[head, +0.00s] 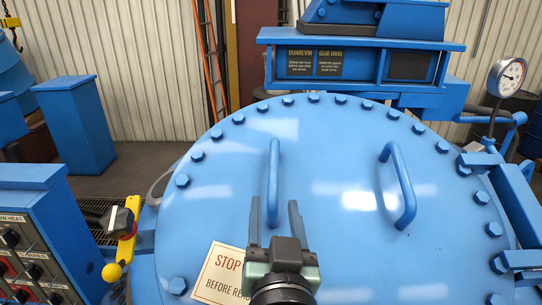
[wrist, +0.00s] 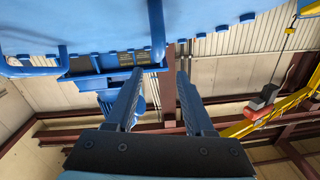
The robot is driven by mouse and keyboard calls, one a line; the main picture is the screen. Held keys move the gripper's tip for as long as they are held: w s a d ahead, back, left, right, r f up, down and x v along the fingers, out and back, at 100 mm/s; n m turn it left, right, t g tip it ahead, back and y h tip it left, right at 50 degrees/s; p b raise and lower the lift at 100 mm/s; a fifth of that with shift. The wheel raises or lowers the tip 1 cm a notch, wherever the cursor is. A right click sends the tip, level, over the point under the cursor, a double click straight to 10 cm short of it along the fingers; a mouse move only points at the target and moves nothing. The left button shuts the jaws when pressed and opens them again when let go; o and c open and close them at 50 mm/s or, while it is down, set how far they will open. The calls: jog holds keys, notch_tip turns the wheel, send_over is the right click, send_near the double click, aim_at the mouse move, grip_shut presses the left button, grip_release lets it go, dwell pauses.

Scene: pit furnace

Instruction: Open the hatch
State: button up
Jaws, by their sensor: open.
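The hatch (head: 330,140) is a large round blue lid with bolts around its rim, and it looks shut in the head view. It has two blue bar handles, a left handle (head: 274,165) and a right handle (head: 402,185). My gripper (head: 273,205) is open, with its fingers on either side of the left handle's lower end in the picture. In the wrist view, a handle bar (wrist: 156,30) appears between and beyond the open fingertips (wrist: 160,72). I cannot tell whether the fingers touch it. The hatch face (wrist: 90,25) fills the top of that view.
A control panel (head: 35,240) with knobs and a yellow-handled lever (head: 125,235) stand at the left. A pressure gauge (head: 510,75) and blue brackets (head: 500,185) are at the right. A blue frame (head: 360,60) stands behind the hatch. A warning sign (head: 225,275) lies on the lid.

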aim_at(274, 176)
jog(key=w+p, duration=0.3)
jog(key=w, duration=0.6)
jog(key=shift+w+r+p, duration=0.1)
jog(key=shift+r+p, duration=0.05)
jog(key=shift+p, duration=0.25)
jog(key=shift+w, duration=0.85)
jog(key=shift+a, duration=0.1)
grip_shut()
